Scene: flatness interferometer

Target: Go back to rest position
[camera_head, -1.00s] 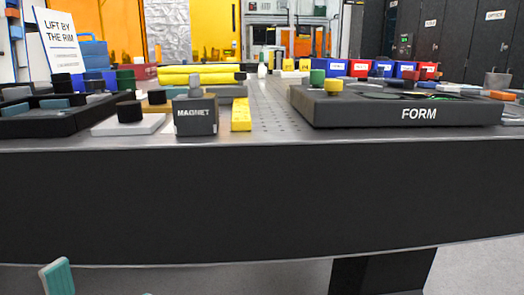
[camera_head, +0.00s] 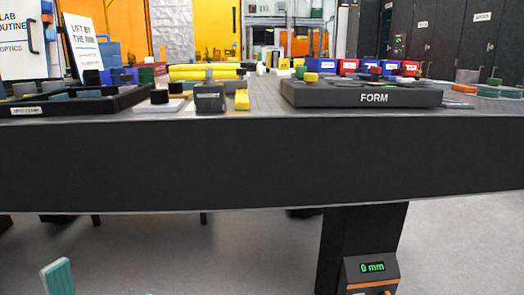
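My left gripper (camera_head: 102,283) is at the bottom left edge of the head view. One teal-padded finger shows clearly, and only a tiny tip of the other shows well to its right. The fingers are apart with nothing visible between them; the rest of the gripper is cut off. It is low in the picture, in front of the table (camera_head: 230,165) and apart from it. My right gripper is not in view.
On the table stand a dark FORM unit (camera_head: 373,98), a dark block (camera_head: 209,98), a yellow piece (camera_head: 242,100) and a black tray (camera_head: 130,101). A box reading 0 mm (camera_head: 372,268) is on the table leg. Grey floor (camera_head: 250,255) lies clear in front.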

